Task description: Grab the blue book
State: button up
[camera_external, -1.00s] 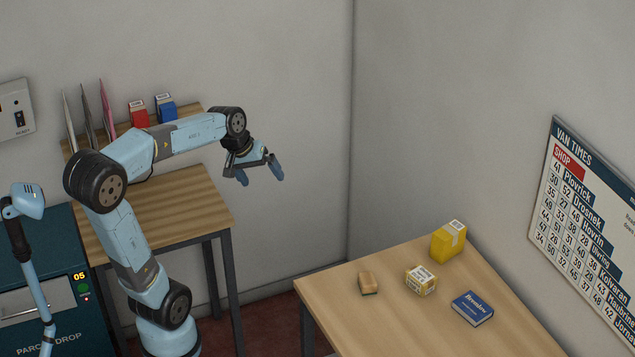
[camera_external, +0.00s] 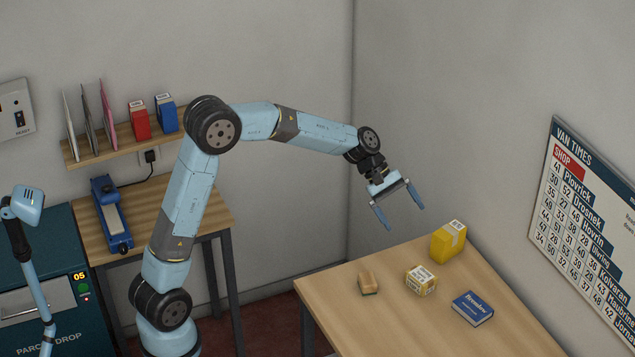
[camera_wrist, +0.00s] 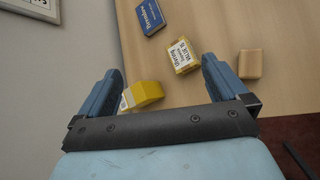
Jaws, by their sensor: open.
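The blue book (camera_external: 472,308) lies flat on the wooden table (camera_external: 350,315), near the table's right side. Its cover has white lettering. My gripper (camera_external: 401,216) is open and empty, in the air above the far part of the table. It is up and to the left of the book in the external view, well apart from it. In the wrist view the two fingers of my gripper (camera_wrist: 164,82) are spread wide, with the book beyond them.
On the table are a yellow box (camera_external: 448,242), a smaller yellow-and-white labelled box (camera_external: 421,281) and a tan block (camera_external: 367,283), all left of or behind the book. The table's front area is clear.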

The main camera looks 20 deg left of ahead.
jog(key=s+d+f+n+g+h, duration=0.1)
jog(key=d+f, duration=0.2)
jog(key=d, duration=0.3)
jog(key=s+d+f+n+g+h, duration=0.1)
jog(key=s+d+f+n+g, duration=0.15)
jog(key=d, duration=0.45)
jog(key=s+d+f+n+g, duration=0.1)
jog(key=d+f, duration=0.3)
jog(key=d, duration=0.2)
send_near(483, 313)
jog(key=shift+s+d+f+h, duration=0.3)
jog(key=shift+s+d+f, duration=0.1)
jog(key=shift+s, duration=0.25)
jog(key=shift+s+d+f, duration=0.15)
jog(key=shift+d, duration=0.05)
jog(key=shift+x, duration=3.45)
jog(key=shift+c, duration=0.3)
jog(key=c, duration=0.9)
jog(key=shift+c, duration=0.2)
